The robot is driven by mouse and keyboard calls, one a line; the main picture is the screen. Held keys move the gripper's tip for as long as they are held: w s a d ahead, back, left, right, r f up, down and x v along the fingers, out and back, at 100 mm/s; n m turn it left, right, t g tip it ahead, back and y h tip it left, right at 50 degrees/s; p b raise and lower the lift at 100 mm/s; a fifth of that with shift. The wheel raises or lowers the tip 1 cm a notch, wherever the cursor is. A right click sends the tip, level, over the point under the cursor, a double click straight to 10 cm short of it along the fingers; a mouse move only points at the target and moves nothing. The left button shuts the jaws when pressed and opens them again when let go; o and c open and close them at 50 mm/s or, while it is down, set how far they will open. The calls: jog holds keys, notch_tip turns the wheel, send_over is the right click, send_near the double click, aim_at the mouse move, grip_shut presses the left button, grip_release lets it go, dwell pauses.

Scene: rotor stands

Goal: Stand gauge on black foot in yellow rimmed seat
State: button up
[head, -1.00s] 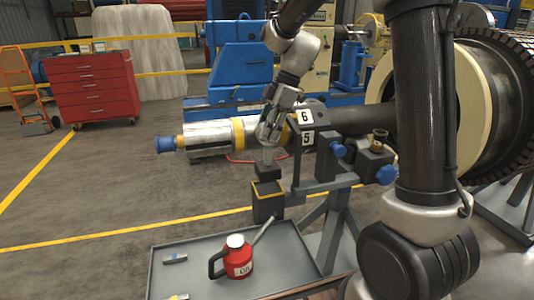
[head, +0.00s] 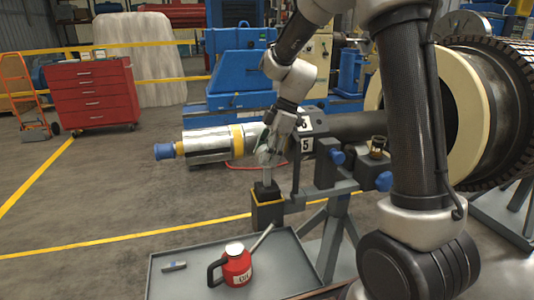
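My gripper (head: 269,153) points down at the middle of the head view. It appears shut on the upper part of the gauge, which is largely hidden by the fingers. The gauge's grey stem (head: 266,175) shows below the fingers and stands upright on its black foot (head: 266,189). The foot is at the top of the dark, box-shaped seat with the yellow rim (head: 268,217). The foot overlaps the rim's far edge; I cannot tell whether it rests fully inside.
A blue knob (head: 337,158) and a stand bracket (head: 325,187) are close on the right. A grey tray (head: 200,257) below holds a red oil can (head: 236,269) and a small grey piece (head: 174,266). The rotor shaft (head: 350,124) lies behind.

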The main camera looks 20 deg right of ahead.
jog(key=v, duration=1.2)
jog(key=s+d+m+t+h, duration=0.2)
jog(key=s+d+m, duration=0.3)
jog(key=s+m, duration=0.4)
jog(key=s+d+m+t+h, duration=0.2)
jog(key=s+d+m, duration=0.3)
jog(key=s, duration=1.2)
jog(key=m, duration=0.4)
jog(key=shift+s+d, duration=0.2)
jog(key=shift+s, duration=0.05)
jog(key=shift+f, duration=0.1)
